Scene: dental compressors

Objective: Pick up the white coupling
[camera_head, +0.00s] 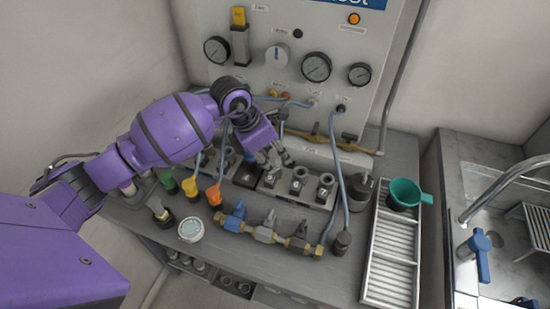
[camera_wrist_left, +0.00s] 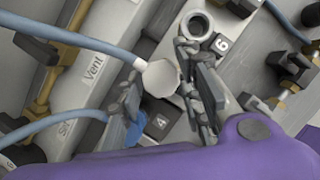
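In the left wrist view the white coupling (camera_wrist_left: 160,78) is a pale, many-sided cap with a blue hose running off to the left. It sits between the fingers of my left gripper (camera_wrist_left: 163,92), close to the right-hand finger and with a gap to the other. The fingers are apart. In the head view my left gripper (camera_head: 275,158) reaches down over the row of numbered sockets, and I cannot make out the coupling behind it there. My right gripper is in neither view.
An open socket by label 6 (camera_wrist_left: 197,24) stands beside the coupling. A blue part (camera_wrist_left: 135,130) lies near the left-hand finger. Hoses hang around the gripper.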

